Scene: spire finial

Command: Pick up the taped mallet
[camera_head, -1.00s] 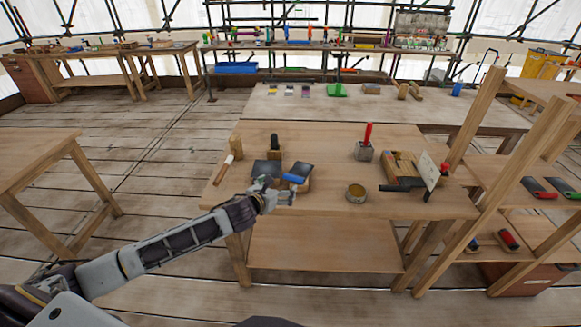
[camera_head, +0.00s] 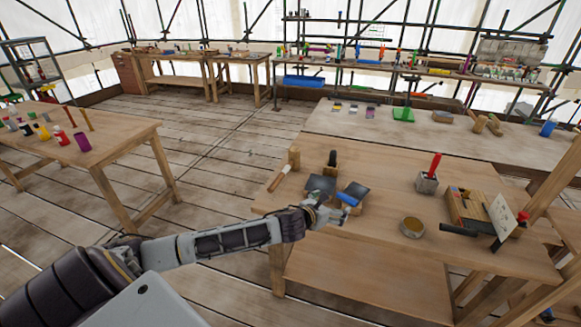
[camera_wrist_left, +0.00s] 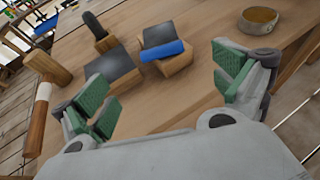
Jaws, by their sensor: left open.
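The taped mallet lies at the left end of the middle workbench, with a wooden handle (camera_head: 280,178) and a wooden head toward the back. In the left wrist view it is at the left edge, its handle (camera_wrist_left: 36,125) banded in white below the head. My left gripper (camera_head: 330,210) is above the bench's front edge, to the right of the mallet and apart from it. In the left wrist view its green-padded fingers (camera_wrist_left: 165,88) are wide apart with nothing held between them. My right gripper is not in view.
Two wooden blocks with dark faces stand near my gripper, one with a blue bar (camera_wrist_left: 163,50). A black-handled tool (camera_head: 332,159) stands behind. A round tin (camera_head: 412,227) and a red-handled block (camera_head: 427,182) are right. A side table (camera_head: 110,135) with colourful items is left.

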